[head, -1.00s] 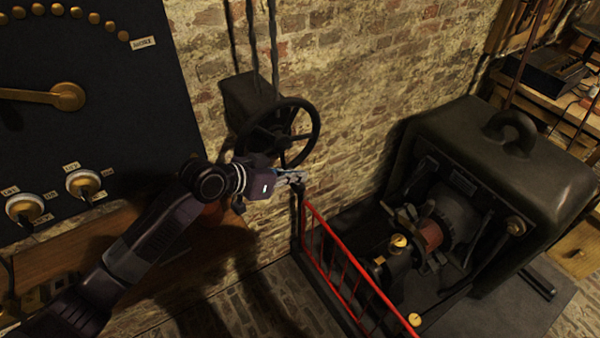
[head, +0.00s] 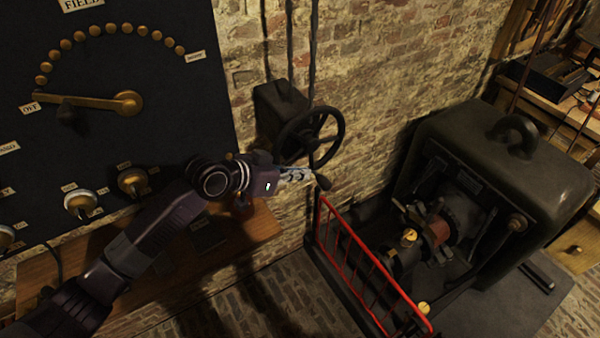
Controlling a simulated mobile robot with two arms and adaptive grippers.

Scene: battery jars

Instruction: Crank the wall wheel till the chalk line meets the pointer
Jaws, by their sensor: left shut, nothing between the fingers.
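The dark wall wheel (head: 339,126) sits on a black box on the brick wall, with rods running up from it. A crank handle knob (head: 323,182) sticks out at the wheel's lower side. My left gripper (head: 312,175) is at the wheel's lower rim, its fingers shut and empty, their tips close beside the knob; I cannot tell whether they touch it. I cannot make out a chalk line or a pointer at the wheel. My right gripper is not in view.
A black panel (head: 180,110) with a brass lever (head: 90,101) and knobs fills the left, above a wooden shelf (head: 150,262). A red railing (head: 350,262) stands before a dark machine (head: 500,165) at right.

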